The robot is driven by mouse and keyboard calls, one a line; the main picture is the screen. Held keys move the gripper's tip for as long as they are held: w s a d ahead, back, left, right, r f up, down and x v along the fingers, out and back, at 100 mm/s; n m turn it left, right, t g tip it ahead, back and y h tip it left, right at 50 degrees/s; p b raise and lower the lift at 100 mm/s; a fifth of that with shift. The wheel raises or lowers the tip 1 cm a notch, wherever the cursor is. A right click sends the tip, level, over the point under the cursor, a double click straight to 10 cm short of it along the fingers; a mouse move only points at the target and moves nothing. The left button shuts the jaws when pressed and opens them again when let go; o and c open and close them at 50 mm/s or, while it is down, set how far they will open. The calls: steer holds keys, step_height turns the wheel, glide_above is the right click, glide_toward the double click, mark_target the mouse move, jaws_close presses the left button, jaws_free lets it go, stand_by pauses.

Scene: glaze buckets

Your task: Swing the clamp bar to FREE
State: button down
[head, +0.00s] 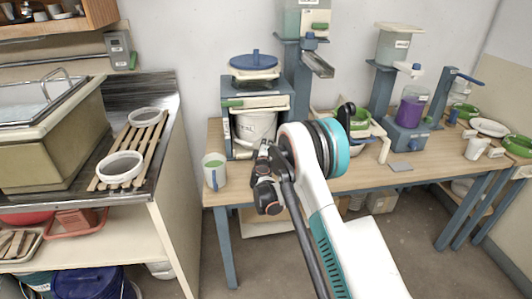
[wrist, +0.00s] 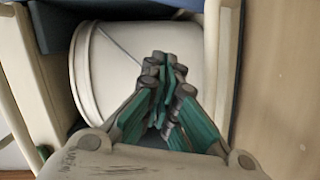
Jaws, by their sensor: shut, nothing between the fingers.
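A white bucket (head: 256,126) stands inside a blue frame (head: 228,90) on the wooden table; it also fills the middle of the wrist view (wrist: 110,75), where it looks turned on its side. A cream bar (head: 262,102) with a green end crosses the front of the frame above the bucket. It may be the clamp bar; no FREE mark is readable. My gripper (wrist: 163,75) is shut and empty, its fingertips in front of the bucket. In the head view my wrist and arm hide part of the bucket and frame.
A pale green mug (head: 214,172) stands left of the frame. A blue-lidded pot (head: 254,66) sits on top of the frame. Other dispensers, one with a purple container (head: 411,107), and green bowls stand to the right. A sink counter with a wooden rack (head: 128,148) is at left.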

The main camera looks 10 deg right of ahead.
steer(key=w+d+b, duration=0.1)
steer(key=w+d+f, duration=0.1)
steer(key=d, duration=0.1)
steer(key=shift+w+d+f+b, duration=0.1)
steer(key=shift+d+b, duration=0.15)
steer(key=shift+b, duration=0.1)
steer(key=shift+d, duration=0.4)
steer(key=shift+f, duration=0.1)
steer(key=shift+d+f+b, duration=0.4)
steer(key=shift+b, duration=0.05)
steer(key=shift+r, duration=0.1)
